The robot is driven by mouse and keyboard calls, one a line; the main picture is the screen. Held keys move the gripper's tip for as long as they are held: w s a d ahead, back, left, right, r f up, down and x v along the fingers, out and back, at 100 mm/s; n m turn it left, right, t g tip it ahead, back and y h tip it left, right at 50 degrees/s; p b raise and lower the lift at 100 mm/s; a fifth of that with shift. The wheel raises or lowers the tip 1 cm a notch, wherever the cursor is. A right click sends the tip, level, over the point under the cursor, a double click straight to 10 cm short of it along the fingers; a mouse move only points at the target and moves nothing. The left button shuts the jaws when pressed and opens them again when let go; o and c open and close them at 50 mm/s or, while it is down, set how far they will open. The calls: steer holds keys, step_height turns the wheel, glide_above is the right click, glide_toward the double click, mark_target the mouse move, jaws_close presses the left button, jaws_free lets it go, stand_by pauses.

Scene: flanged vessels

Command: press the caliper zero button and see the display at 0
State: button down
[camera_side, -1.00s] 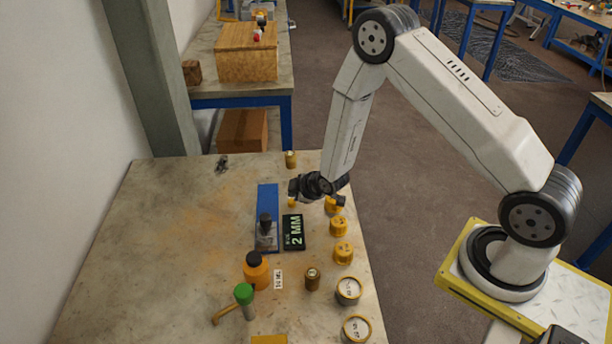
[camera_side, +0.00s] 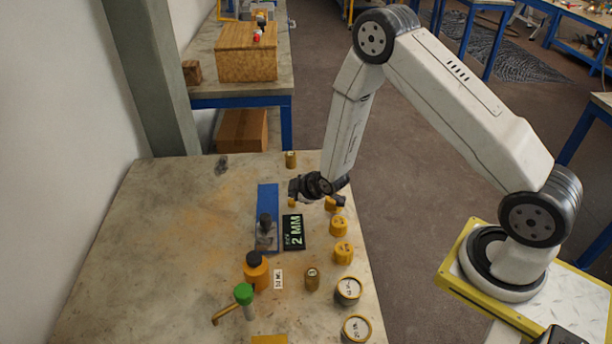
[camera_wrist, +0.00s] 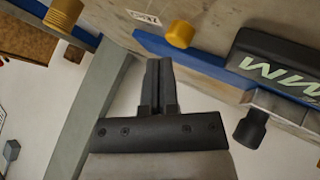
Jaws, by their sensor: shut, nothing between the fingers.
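A black display block (camera_side: 293,232) reads "2 MM" in pale figures, with smaller unclear text beside them. It also shows in the wrist view (camera_wrist: 262,50), where only "MM" is visible. A grey block with a black knob (camera_side: 266,222) sits at the near end of a blue strip (camera_side: 267,196), left of the display. The knob also shows in the wrist view (camera_wrist: 250,130). No button marked zero can be made out. My gripper (camera_side: 294,191) is beyond the display, near the strip's right side. Its fingers (camera_wrist: 158,63) are shut and empty in the wrist view.
Several yellow caps and jars (camera_side: 343,252) line the bench's right edge. A small yellow cylinder (camera_wrist: 180,32) is beyond my fingers. The bench's left side (camera_side: 170,240) is clear.

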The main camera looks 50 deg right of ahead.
steer(key=shift+f, duration=1)
stand_by(1.3)
steer(key=shift+r, duration=1)
steer(key=shift+r, duration=0.1)
steer(key=shift+r, duration=2.35)
steer(key=shift+r, duration=0.1)
